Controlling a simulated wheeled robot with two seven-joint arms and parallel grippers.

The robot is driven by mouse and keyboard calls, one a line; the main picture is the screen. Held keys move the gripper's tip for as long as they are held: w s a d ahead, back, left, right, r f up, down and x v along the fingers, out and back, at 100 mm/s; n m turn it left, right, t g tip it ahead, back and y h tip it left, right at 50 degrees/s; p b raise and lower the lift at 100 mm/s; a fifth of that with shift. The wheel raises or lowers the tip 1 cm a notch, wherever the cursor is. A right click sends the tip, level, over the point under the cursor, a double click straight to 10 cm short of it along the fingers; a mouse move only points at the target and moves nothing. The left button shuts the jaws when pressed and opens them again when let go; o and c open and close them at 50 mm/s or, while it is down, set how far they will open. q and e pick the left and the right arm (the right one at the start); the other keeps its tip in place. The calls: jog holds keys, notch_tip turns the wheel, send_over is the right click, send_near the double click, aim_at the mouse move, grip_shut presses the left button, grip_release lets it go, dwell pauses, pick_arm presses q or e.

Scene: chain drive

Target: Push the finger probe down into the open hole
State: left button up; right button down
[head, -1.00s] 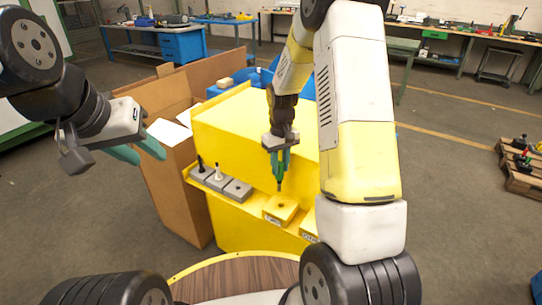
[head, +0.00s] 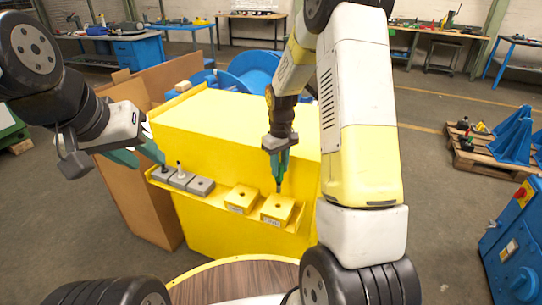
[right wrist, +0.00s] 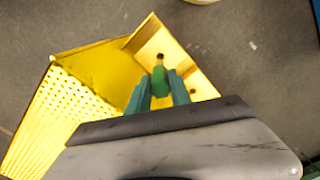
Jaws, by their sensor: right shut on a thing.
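The finger probe (right wrist: 159,80) is green and stands between the fingers of my right gripper (head: 279,166). The gripper is shut on it, and its dark tip points down in the head view (head: 279,187). Two yellow blocks, a left one (head: 234,203) and a right one (head: 267,214), sit on the yellow shelf, each with a dark hole on top. The tip is above the right block, apart from it in the picture; its exact offset from the hole is unclear. My left gripper (head: 153,158) is open and empty, left of the shelf.
Several grey blocks (head: 200,187) stand at the shelf's left end; one carries a black peg (head: 163,158), another a white peg (head: 179,167). A tall yellow box (head: 230,120) rises behind the shelf. A cardboard box (head: 140,200) stands at the left.

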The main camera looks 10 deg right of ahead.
send_over(279, 192)
jog(key=shift+w+f, duration=0.2)
jog(key=shift+f, duration=1.2)
jog(key=shift+w+f, duration=0.15)
jog(key=shift+f, duration=1.2)
jog(key=shift+f, duration=3)
jog(key=c, duration=1.1)
grip_release()
notch_tip(279, 192, up, 8)
jog(key=shift+f, duration=0.1)
